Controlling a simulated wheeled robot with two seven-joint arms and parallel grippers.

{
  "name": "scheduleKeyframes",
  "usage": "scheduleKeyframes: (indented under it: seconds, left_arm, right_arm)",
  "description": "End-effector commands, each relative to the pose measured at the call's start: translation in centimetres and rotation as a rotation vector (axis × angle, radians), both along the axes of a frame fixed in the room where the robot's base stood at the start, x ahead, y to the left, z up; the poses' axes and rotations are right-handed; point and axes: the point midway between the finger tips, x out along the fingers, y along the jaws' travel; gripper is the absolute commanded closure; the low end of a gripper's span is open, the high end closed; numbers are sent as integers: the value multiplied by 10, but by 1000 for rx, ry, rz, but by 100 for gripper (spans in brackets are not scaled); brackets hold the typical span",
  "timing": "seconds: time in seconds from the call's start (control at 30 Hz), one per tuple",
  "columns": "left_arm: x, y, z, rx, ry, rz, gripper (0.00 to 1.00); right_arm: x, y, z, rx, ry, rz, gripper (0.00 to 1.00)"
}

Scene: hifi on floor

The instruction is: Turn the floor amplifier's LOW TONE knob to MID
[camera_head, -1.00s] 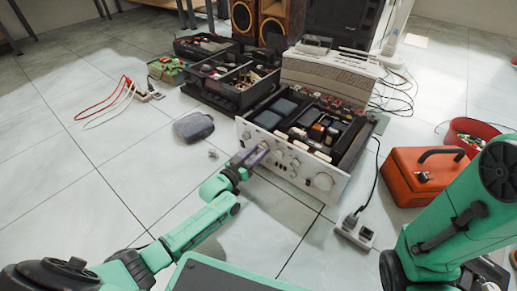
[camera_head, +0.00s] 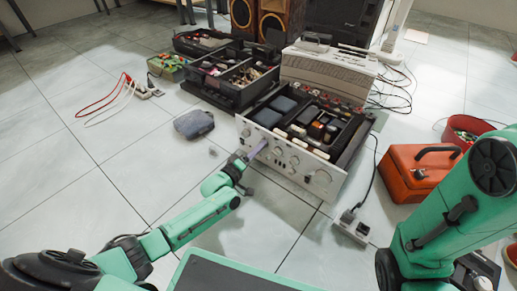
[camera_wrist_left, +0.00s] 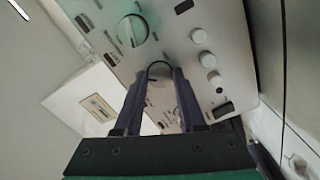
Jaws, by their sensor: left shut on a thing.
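The silver-fronted amplifier (camera_head: 285,158) sits on the tiled floor, its open top filled with dark parts. My left gripper (camera_head: 260,150) is at the left half of its front panel. In the left wrist view, the gripper's two dark fingers (camera_wrist_left: 160,78) are shut on a small round knob (camera_wrist_left: 159,67), mostly hidden between them. I cannot read its label or see its pointer. A larger knob (camera_wrist_left: 132,30) with a line across its face is beside it, and several small round knobs (camera_wrist_left: 204,58) are to the right. My right arm shows at the right, but its gripper is not visible.
A power strip (camera_head: 352,226) and cable lie at the amplifier's right, near a red toolbox (camera_head: 410,180). A dark pouch (camera_head: 194,124) lies left of the amplifier, and black trays (camera_head: 235,82) stand behind.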

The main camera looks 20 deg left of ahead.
Motion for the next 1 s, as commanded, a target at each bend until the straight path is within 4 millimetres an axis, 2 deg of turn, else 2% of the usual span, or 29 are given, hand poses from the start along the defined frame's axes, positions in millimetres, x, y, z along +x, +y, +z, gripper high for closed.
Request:
scheduleKeyframes:
  seconds: [0.5,1.0]
  left_arm:
    - [-1,0,-1,-413,166,0,100]
    - [-1,0,0,-568,229,0,100]
  right_arm:
    - [-5,-1,-4,2,-18,-4,50]
    - [-6,-1,-7,3,-23,-6,50]
